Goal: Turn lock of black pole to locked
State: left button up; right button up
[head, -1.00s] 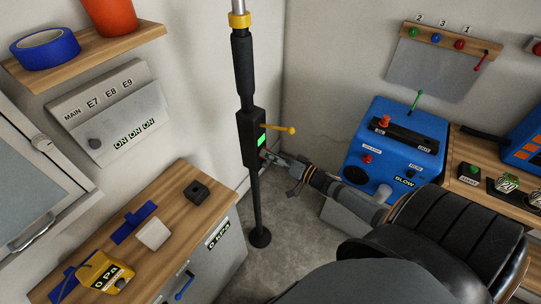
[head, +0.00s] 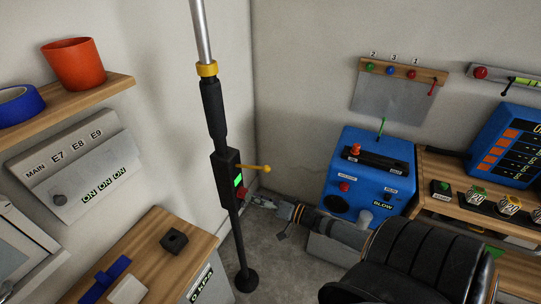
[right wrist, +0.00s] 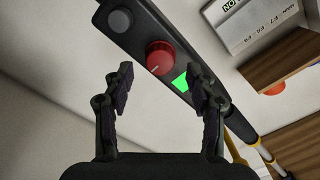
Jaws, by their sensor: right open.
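The black pole (head: 213,112) stands near the corner with a black box (head: 224,179) on it. A yellow lever (head: 255,168) sticks out to the right from the box, above a lit green display (head: 238,180). In the right wrist view the box carries a red round knob (right wrist: 160,58), a grey round button (right wrist: 120,21) and the green display (right wrist: 181,82). My right gripper (head: 258,202) is open and empty, just right of the box. Its two fingers (right wrist: 160,84) frame the knob from in front, apart from it. My left gripper is out of view.
Grey floor shows around the pole's foot.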

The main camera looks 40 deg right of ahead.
jog(key=v, duration=0.9)
jog(key=shift+f, duration=0.1)
jog(key=s+d+f+g+h, duration=0.2)
jog(key=s+d+f+h, duration=0.1)
jog(key=f, duration=0.5)
jog(key=s+d+f+g+h, duration=0.2)
jog(key=s+d+f+h, duration=0.1)
jog(key=f, duration=0.5)
jog(key=s+d+f+g+h, duration=0.2)
jog(key=s+d+f+h, duration=0.15)
jog(key=f, duration=0.55)
jog(key=s+a+f+n+g, duration=0.2)
jog(key=s+a+f+g, duration=0.2)
jog(key=s+f, duration=0.5)
jog(key=s+a+f+n+g+y, duration=0.1)
jog(key=s+a+f+n+g, duration=0.2)
jog(key=s+a+f, duration=0.7)
jog(key=s+a+g, duration=0.1)
jog(key=a+g, duration=0.1)
jog(key=a, duration=0.2)
jog(key=shift+s+a+f+y, duration=0.2)
jog(key=shift+a+f+y, duration=0.05)
jog(key=shift+f+y, duration=0.15)
